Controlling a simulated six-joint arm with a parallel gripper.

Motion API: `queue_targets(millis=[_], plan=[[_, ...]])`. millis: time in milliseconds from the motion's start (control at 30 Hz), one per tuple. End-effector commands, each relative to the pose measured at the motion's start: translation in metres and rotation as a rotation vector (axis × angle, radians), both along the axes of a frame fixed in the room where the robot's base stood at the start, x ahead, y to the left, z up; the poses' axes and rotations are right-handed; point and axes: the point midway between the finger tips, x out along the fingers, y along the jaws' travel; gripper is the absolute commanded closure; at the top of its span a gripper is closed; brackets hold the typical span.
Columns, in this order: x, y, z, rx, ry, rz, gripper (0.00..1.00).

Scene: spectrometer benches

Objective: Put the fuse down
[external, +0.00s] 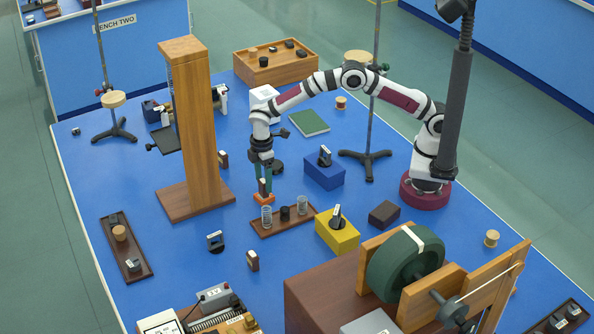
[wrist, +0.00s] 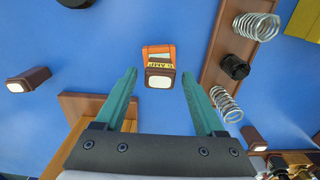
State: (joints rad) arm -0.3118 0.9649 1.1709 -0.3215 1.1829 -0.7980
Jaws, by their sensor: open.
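The fuse (wrist: 160,80) is a small brown block with a pale end and a yellow "AMP" label. It stands upright at an orange piece (wrist: 158,51) on the blue bench, and also shows in the external view (external: 262,186). Whether it sits in the orange piece or on it, I cannot tell. My gripper (wrist: 159,74) is open, pointing down, with its green fingers on either side of the fuse. In the wrist view there is a gap between the fuse and each finger.
Beside the fuse lies a wooden tray (external: 285,219) with springs and a black cylinder. A tall wooden post (external: 197,130) stands to the left, and a yellow box (external: 338,236) and blue box (external: 323,175) to the right. Similar brown blocks (external: 223,159) (external: 252,261) stand nearby.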

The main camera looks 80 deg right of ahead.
Motion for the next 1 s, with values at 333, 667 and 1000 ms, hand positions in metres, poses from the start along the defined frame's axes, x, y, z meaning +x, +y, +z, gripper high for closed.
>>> queue_targets(millis=[333, 667, 1000], plan=[[0.001, 0.0, 0.092, 0.001, -0.005, 0.0, 0.29], [-0.004, -0.005, 0.119, 0.003, -0.002, -0.027, 0.29], [-0.224, -0.109, 0.207, 0.089, 0.059, -0.821, 0.29]])
